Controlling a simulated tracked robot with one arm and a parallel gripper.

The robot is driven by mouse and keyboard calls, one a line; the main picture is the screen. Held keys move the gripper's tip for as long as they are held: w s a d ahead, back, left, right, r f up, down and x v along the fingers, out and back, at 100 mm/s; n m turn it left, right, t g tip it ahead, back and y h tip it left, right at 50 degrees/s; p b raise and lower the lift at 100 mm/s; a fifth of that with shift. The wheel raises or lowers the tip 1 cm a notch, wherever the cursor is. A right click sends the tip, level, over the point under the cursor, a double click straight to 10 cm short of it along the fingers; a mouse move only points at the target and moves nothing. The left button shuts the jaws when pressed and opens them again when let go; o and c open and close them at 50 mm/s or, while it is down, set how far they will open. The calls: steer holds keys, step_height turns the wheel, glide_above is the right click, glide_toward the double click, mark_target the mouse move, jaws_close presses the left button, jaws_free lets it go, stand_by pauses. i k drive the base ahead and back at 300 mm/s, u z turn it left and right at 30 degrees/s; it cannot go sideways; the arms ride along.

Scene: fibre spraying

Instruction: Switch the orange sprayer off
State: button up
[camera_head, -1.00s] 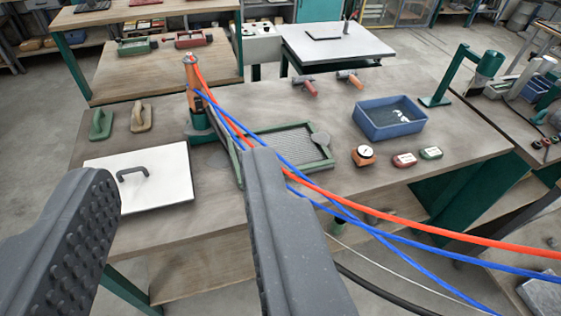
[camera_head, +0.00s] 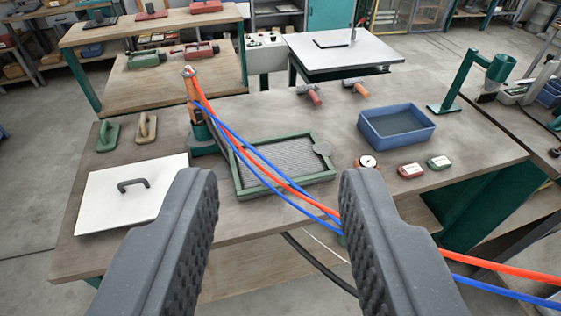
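The orange sprayer (camera_head: 193,98) stands upright in a dark green holder (camera_head: 205,138) at the back left of the workbench. My gripper (camera_head: 276,190) is open and empty in the foreground. Its two dark ridged fingers are wide apart, above the front of the bench, and the sprayer is well beyond them, up and to the left.
On the bench are a white board with a handle (camera_head: 105,205), two trowel-like floats (camera_head: 146,128), a green-framed screen (camera_head: 285,190), a blue tray (camera_head: 365,125), a round gauge (camera_head: 367,162) and two small boxes (camera_head: 411,170). A green stand (camera_head: 462,85) rises at right.

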mark_target(199, 117)
steer(key=i, duration=0.95)
steer(key=u, duration=0.05)
